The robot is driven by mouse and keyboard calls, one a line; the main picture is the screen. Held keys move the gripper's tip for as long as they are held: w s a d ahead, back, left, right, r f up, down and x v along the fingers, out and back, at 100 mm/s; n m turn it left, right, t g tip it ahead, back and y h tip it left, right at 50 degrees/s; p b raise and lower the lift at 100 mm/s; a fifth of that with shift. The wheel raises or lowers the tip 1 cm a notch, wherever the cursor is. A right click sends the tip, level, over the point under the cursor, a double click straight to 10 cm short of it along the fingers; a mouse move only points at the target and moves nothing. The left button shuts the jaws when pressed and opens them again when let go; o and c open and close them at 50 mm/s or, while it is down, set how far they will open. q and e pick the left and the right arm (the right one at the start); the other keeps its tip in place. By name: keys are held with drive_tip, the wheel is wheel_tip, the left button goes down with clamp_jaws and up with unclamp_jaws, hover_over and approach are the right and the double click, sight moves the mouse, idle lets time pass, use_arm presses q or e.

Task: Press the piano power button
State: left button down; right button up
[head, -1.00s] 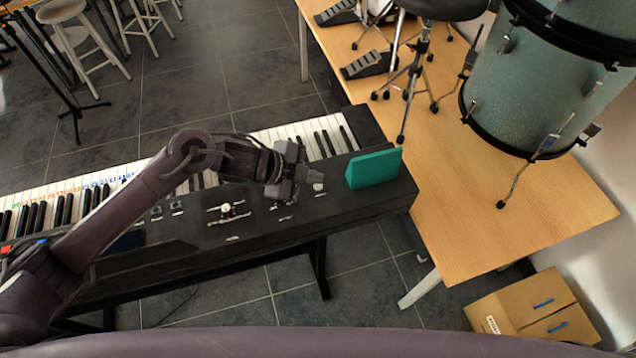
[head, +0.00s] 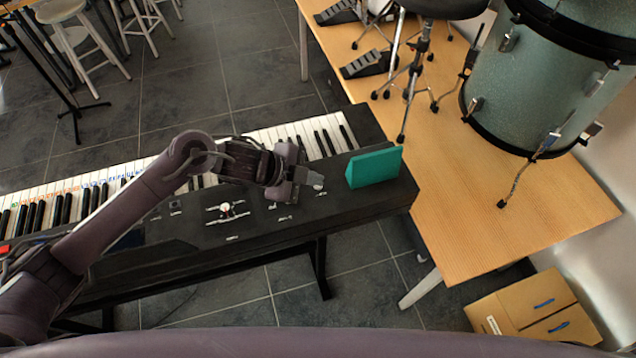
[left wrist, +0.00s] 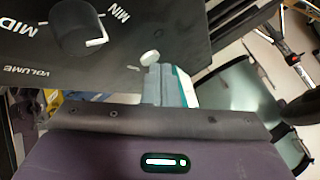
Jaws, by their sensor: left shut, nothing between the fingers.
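The piano (head: 250,228) is a long black keyboard with its control panel on the side nearer me. A small round pale button, which shows in the left wrist view (left wrist: 150,58), sits on the panel near the volume knob (left wrist: 80,27). No label on it can be read. My left gripper (head: 314,180) is shut and empty, low over the right part of the panel. Its fingertips (left wrist: 156,84) are right at the button in the left wrist view; whether they touch it I cannot tell. In the head view the gripper largely hides the button. My right gripper is not in view.
A teal block (head: 374,168) stands on the piano's right end, close beside my left gripper. A wooden table (head: 470,220) with a drum (head: 545,85) is to the right. A cardboard box (head: 530,308) lies below it. Stools (head: 62,12) stand at the back left.

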use_arm(q)
drive_tip(key=shift+f, duration=0.15)
idle(0.4)
drive_tip(key=shift+r+p, duration=0.6)
drive_tip(key=shift+r, duration=0.1)
wheel_tip(320, 180, up, 6)
drive_tip(key=p, duration=0.5)
drive_tip(key=shift+p, duration=0.35)
drive_tip(key=shift+f, duration=0.1)
